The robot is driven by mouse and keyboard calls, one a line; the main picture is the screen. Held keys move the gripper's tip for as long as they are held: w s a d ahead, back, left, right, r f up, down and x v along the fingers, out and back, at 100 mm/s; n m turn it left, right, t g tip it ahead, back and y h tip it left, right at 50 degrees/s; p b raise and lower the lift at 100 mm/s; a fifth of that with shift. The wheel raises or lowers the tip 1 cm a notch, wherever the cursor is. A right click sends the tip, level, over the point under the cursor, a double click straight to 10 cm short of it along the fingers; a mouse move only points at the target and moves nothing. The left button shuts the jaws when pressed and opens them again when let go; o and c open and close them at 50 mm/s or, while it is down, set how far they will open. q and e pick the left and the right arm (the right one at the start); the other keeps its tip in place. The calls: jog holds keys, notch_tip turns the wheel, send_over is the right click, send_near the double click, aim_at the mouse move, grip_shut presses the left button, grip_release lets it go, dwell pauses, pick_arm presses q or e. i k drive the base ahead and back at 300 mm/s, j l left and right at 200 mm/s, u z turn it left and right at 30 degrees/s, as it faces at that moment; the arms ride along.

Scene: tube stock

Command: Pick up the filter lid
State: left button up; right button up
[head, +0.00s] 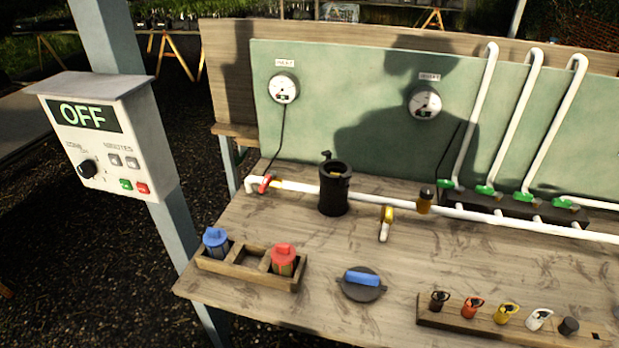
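The filter lid, a round dark grey disc with a blue bar across its top (362,282), lies flat near the front edge of the workbench in the head view. A black cylindrical filter housing (333,195) stands upright behind it on the white pipe line, and its top looks open. Neither of my grippers is in view, and nothing touches the lid.
A wooden tray (228,270) holding a blue-topped and a red-topped cartridge stands left of the lid. A wooden rack (455,323) with several small coloured fittings is to its right. White pipes (470,213) cross behind. Bare bench surrounds the lid.

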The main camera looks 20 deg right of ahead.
aim_at(361, 284)
jog(key=z, duration=1.05)
